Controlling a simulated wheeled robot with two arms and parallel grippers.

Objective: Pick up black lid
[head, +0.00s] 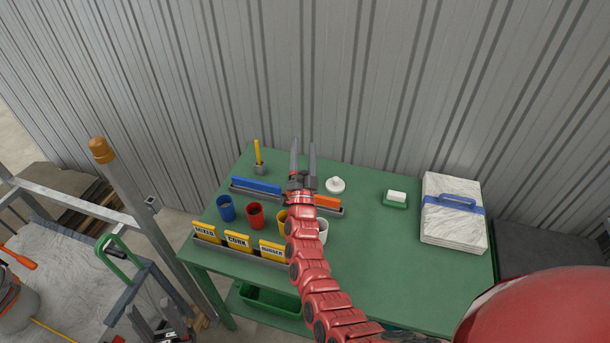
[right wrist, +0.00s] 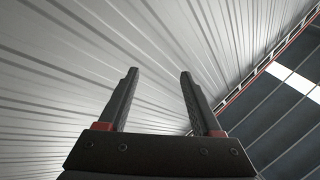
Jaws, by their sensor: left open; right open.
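I cannot make out a black lid in either view; my right arm and gripper cover part of the green table (head: 375,265). My right gripper (head: 303,143) is open and empty over the back of the table, its fingers pointing toward the corrugated wall. In the right wrist view its two dark fingers (right wrist: 158,72) stand apart with only wall and roof behind them. My left gripper (head: 156,315) is low at the bottom left, dark, apart from the table, with its fingers spread. A white round lid-like piece (head: 335,185) lies just right of my right gripper.
Blue (head: 226,208), red (head: 255,215), yellow and white cups stand near the labelled yellow cards (head: 238,241). A strapped white stack (head: 453,225) is at the right. A metal post (head: 128,185) stands left; the table's right front is clear.

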